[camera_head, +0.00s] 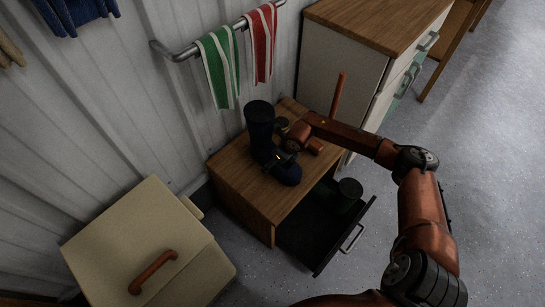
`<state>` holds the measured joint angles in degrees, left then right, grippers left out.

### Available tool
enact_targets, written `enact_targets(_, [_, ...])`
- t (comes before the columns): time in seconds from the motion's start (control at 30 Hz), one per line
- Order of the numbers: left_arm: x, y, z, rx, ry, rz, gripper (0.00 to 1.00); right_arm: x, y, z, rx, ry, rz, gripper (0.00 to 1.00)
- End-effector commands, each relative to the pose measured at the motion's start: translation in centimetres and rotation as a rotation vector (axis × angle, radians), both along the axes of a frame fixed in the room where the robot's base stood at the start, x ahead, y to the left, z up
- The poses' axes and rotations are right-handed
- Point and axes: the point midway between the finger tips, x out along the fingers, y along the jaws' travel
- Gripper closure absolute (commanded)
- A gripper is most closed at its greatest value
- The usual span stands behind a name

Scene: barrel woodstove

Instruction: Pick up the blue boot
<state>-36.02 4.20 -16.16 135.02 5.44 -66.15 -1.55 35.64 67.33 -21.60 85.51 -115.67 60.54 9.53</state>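The dark blue boot (261,128) stands upright on the wooden top of a small cabinet (234,176), with its toe pointing toward the lower right. My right arm reaches in from the right. My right gripper (282,158) is at the boot's ankle, just above the foot. Its fingers are small and dark against the boot, so I cannot tell whether they are open or closed on it. My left gripper is not in view.
A dark drawer (312,238) of the cabinet is pulled out, with a dark green cylindrical item (349,190) in it. A towel rail (176,54) with green and red striped towels is on the wall behind. A cream box (125,240) stands at the lower left. A taller cabinet (330,66) stands behind.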

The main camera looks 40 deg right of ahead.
Motion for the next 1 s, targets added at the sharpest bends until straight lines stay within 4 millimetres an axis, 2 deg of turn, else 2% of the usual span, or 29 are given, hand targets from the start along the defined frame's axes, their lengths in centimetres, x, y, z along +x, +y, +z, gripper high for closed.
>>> enact_targets(0.17, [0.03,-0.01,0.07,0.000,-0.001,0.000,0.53,0.04,-0.02,0.15,0.000,-0.002,0.000,0.16])
enact_targets(1.0, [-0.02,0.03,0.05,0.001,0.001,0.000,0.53,0.00,-0.08,0.08,-0.002,-0.001,0.000,0.73])
